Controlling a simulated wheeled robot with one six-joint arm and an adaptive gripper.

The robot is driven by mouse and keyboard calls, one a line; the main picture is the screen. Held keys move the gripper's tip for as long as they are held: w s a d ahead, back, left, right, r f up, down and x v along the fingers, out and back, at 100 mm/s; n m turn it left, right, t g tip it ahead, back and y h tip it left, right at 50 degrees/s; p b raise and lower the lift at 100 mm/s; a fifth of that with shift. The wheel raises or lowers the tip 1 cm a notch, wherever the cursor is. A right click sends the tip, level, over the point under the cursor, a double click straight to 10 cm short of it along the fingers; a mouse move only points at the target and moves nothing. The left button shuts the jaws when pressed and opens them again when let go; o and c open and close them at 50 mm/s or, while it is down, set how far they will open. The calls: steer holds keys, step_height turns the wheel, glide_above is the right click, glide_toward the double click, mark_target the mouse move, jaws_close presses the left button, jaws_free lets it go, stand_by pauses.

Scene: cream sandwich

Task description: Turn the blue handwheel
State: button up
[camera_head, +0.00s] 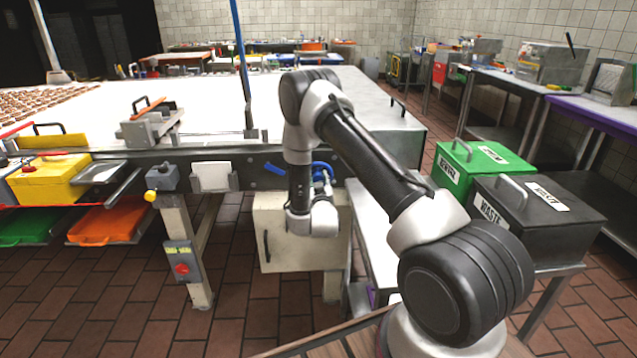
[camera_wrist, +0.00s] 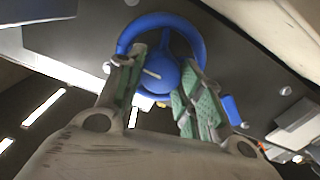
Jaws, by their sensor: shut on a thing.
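The blue handwheel (camera_wrist: 193,35) fills the upper middle of the wrist view, mounted on a dark panel. My gripper (camera_wrist: 164,62) reaches over it, with one green-padded finger on each side of its round hub, shut on it. The fingers cover the lower part of the rim. A blue grip (camera_wrist: 232,109) shows to the right of the right finger. In the head view, part of the handwheel (camera_head: 322,168) shows beside my wrist, under the edge of the white conveyor table; my fingers are hidden there.
A cream cabinet (camera_head: 273,245) stands below the wheel. A grey control box with a red knob (camera_head: 183,269) is on the table leg to the left. Green (camera_head: 487,158) and black (camera_head: 540,205) lidded bins stand at right. The tiled floor at front left is clear.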

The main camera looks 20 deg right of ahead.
steer(key=m, duration=0.7)
steer(key=shift+d+m, duration=0.1)
steer(key=shift+m, duration=0.3)
steer(key=m, duration=0.3)
steer(key=shift+s+f+m, duration=0.1)
steer(key=shift+m, duration=0.2)
steer(key=m, duration=0.3)
steer(key=shift+d+m, duration=0.1)
steer(key=shift+m, duration=0.2)
steer(key=m, duration=0.7)
steer(key=shift+f, duration=0.15)
steer(key=m, duration=0.3)
steer(key=shift+m, duration=0.4)
steer(key=shift+f+m, duration=0.15)
steer(key=shift+m, duration=1.65)
